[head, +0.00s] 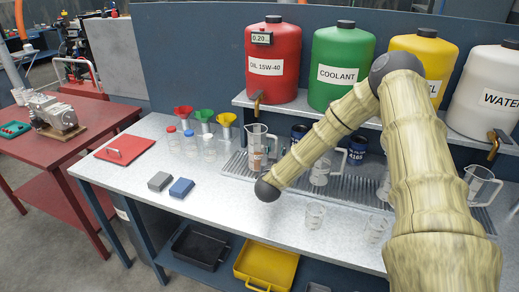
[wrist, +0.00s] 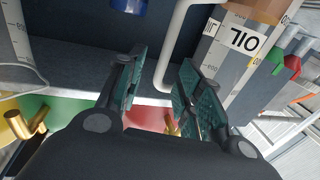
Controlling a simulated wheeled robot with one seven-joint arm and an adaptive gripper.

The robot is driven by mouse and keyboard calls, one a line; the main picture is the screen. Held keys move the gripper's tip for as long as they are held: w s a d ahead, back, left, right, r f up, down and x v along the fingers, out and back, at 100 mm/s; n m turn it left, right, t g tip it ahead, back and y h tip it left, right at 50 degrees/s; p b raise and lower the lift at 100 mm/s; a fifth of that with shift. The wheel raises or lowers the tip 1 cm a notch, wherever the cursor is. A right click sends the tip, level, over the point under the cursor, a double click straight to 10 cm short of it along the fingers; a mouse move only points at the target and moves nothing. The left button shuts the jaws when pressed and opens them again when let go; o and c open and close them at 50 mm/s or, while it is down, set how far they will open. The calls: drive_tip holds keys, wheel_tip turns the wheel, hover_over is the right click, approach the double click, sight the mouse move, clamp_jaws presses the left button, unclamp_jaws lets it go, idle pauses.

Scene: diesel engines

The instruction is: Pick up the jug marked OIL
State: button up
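The jug marked OIL (wrist: 240,60) fills the upper right of the wrist view, upside down, with a white label and grey scale marks. Its pale handle (wrist: 178,50) runs down between the fingers of my gripper (wrist: 160,75). My gripper is open, with one green-padded finger on each side of the handle; I cannot tell whether either touches it. In the head view a clear jug with brown contents (head: 257,150) stands upright at the left end of the grooved drip tray (head: 232,166). My gripper is hidden there by my arm.
More clear jugs stand along the tray, one at the right (head: 480,184). Dark blue cans (head: 357,150) stand behind. A red oil drum (head: 273,62) with a tap sits on the shelf above.

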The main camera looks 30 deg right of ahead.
sight(276, 145)
drive_tip(key=shift+f+p+x, duration=0.1)
drive_tip(key=shift+p+x, duration=0.35)
drive_tip(key=shift+x, duration=0.6)
drive_tip(key=shift+f+p+x, duration=0.15)
drive_tip(key=shift+p+x, duration=0.3)
drive_tip(key=shift+x, duration=0.65)
drive_tip(key=shift+w, duration=0.1)
clamp_jaws()
